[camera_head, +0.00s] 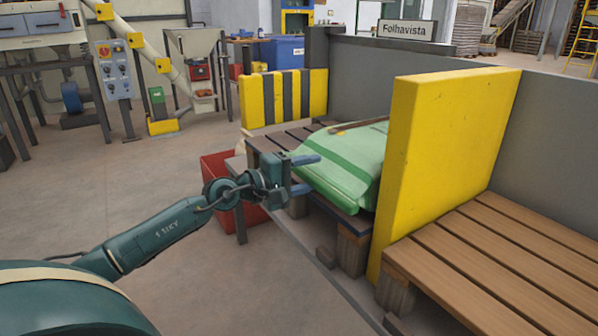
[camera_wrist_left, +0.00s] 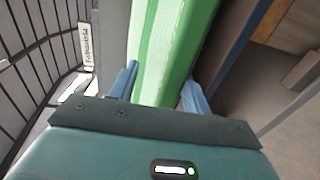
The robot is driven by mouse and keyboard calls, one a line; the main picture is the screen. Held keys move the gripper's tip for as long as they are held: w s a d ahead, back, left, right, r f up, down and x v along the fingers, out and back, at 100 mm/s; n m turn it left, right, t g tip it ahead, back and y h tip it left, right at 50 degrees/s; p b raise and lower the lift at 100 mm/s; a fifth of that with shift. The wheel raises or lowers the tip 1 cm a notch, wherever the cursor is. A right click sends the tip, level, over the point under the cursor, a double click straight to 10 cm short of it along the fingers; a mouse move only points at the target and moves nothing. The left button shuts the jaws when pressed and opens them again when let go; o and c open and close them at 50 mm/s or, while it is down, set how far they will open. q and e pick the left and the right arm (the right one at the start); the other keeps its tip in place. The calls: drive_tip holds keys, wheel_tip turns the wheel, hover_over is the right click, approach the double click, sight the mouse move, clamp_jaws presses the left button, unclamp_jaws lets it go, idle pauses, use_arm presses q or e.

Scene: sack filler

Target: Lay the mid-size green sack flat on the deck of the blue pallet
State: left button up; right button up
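My left gripper (camera_head: 306,174) is at this left end, one blue finger above and one below. In the left wrist view the sack (camera_wrist_left: 165,50) fills the gap between the fingers (camera_wrist_left: 160,88), apparently touching both. My right gripper is not in view.
A yellow divider (camera_head: 445,150) stands right of the sack, with a bare brown pallet (camera_head: 500,250) beyond it. A yellow-and-black striped panel (camera_head: 285,98) and a grey wall (camera_head: 370,75) close the back. A red bin (camera_head: 217,165) stands behind my left wrist.

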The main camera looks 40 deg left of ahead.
use_arm(q)
drive_tip(key=shift+s+a+r, duration=0.25)
drive_tip(key=shift+s, duration=0.25)
drive_tip(key=v, duration=1.2)
drive_tip(key=shift+r, duration=0.2)
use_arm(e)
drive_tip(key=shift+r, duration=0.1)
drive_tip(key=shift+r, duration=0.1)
